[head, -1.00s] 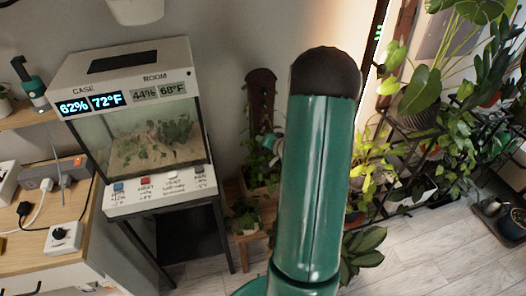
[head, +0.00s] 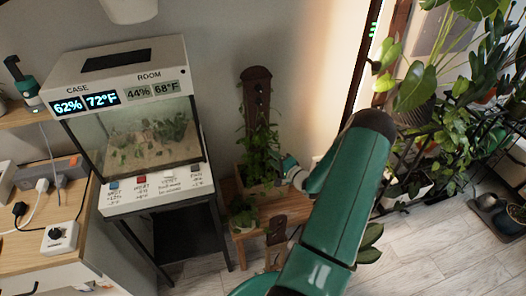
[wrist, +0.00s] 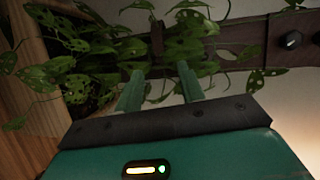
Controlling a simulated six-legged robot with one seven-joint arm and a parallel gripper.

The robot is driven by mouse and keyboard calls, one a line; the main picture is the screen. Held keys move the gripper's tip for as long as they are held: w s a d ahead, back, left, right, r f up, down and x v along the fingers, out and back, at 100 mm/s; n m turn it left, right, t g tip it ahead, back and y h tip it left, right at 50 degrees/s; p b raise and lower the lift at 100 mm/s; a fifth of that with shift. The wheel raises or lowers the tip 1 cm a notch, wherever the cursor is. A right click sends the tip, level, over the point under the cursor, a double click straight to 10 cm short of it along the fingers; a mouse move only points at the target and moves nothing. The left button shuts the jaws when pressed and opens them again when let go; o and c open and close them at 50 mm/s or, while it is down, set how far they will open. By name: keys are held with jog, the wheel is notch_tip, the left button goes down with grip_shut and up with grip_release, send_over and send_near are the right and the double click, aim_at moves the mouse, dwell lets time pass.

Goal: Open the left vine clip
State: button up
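A vine with holed green leaves (head: 258,148) climbs a dark brown upright board (head: 256,92) with round dark knobs. In the wrist view the board (wrist: 240,32) lies sideways across the top with leaves (wrist: 180,45) over it. A narrow dark brown piece (wrist: 157,38) crosses the board among the leaves; I cannot tell if it is the left vine clip. My gripper (wrist: 159,85) points at the leaves with its two green fingers apart and nothing visibly held. In the head view my gripper (head: 276,163) is beside the vine's right side.
The vine stands on a wooden bench (head: 240,192). A glass case (head: 150,140) on a dark stand is to its left. A small brown wooden piece (head: 277,230) is in front. Shelved plants (head: 440,140) crowd the right; pale floor (head: 400,250) is open.

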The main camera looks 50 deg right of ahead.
jog(key=w, duration=0.7)
jog(key=shift+d+f, duration=0.4)
jog(key=shift+f, duration=0.05)
grip_shut()
